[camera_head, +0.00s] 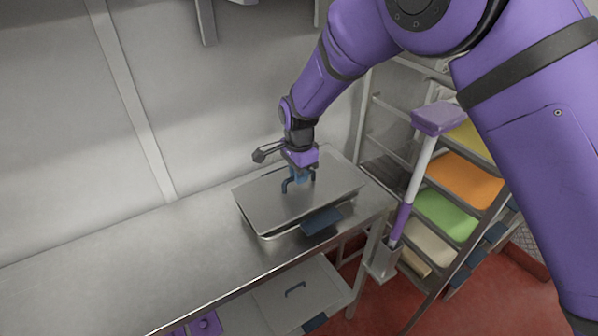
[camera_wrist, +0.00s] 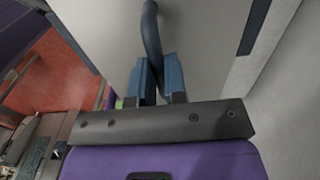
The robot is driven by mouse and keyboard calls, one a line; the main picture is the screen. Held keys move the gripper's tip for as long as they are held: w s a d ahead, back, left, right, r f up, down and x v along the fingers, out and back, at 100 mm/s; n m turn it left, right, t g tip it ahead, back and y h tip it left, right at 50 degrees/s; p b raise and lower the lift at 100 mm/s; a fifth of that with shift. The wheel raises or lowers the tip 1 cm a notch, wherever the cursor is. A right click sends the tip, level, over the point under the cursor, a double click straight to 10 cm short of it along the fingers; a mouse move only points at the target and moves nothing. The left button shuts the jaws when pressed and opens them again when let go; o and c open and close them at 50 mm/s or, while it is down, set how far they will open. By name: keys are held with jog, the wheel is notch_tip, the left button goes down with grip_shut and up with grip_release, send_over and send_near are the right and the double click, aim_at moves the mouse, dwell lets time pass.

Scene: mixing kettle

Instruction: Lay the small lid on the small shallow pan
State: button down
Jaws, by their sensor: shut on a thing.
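The small lid (camera_head: 270,203) is a flat grey metal plate with a dark loop handle. It lies over the small shallow pan (camera_head: 262,230) at the right end of the steel table. The pan's front rim and a dark blue grip (camera_head: 321,220) show below the lid's front edge. I cannot tell whether the lid is fully seated. My gripper (camera_head: 299,176) is above the lid, its blue fingers shut on the handle. In the wrist view the fingers (camera_wrist: 156,85) pinch the dark handle (camera_wrist: 151,35), with the lid's grey surface (camera_wrist: 205,45) beyond.
The steel table (camera_head: 120,270) is bare to the left, with a wall behind it. A rack with coloured trays (camera_head: 465,180) and a purple-headed tool (camera_head: 437,118) stand to the right. Another lidded pan (camera_head: 300,296) sits on the shelf below.

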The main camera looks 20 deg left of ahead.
jog(key=shift+f, duration=0.9)
jog(key=shift+f, duration=0.15)
dwell(0.4)
jog(key=c, duration=0.6)
grip_release()
jog(key=shift+r, duration=3.5)
